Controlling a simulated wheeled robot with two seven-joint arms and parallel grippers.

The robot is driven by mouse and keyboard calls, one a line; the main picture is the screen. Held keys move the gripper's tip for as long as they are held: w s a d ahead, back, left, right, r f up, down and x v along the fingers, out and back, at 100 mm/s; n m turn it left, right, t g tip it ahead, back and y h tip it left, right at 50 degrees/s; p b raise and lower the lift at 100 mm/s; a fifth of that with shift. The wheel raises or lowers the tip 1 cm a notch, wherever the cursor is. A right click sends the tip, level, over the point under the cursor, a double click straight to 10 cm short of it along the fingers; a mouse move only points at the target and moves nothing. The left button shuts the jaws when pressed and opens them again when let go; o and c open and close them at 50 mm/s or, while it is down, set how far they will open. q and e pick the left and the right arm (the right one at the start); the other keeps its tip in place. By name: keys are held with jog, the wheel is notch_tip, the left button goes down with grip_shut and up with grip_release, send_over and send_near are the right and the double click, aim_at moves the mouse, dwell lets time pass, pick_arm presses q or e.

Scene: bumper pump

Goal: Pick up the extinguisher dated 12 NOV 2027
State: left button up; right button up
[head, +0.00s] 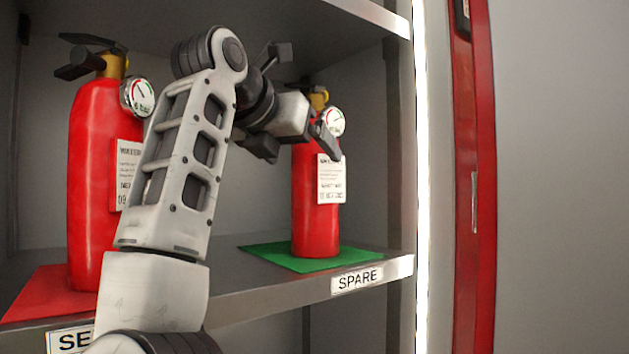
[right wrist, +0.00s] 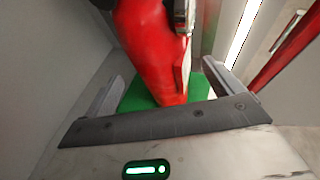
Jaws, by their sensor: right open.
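A red extinguisher (head: 315,222) stands upright on a green mat (head: 268,250) above the SPARE label. Its white tag (head: 331,180) has a date line too small to read surely. A second red extinguisher (head: 90,185) stands upright on a red mat (head: 50,293) at left; its tag (head: 128,175) is partly hidden by my right arm, with "09" showing. My right gripper (head: 296,146) is open at the upper body of the extinguisher on green. In the right wrist view, that extinguisher (right wrist: 155,50) lies between the spread fingers (right wrist: 165,88). My left gripper is not in view.
The shelf (head: 235,305) has a label reading SPARE (head: 357,279) and a partly hidden one starting "SE" (head: 68,342). An upper shelf board is above the extinguishers. A bright light strip and a red post (head: 470,180) stand at right.

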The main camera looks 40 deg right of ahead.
aim_at(304, 157)
jog(key=x, duration=0.5)
jog(key=shift+w+d+f, duration=0.1)
jog(key=shift+w+f, duration=0.1)
grip_shut()
jog(key=shift+r, duration=0.35)
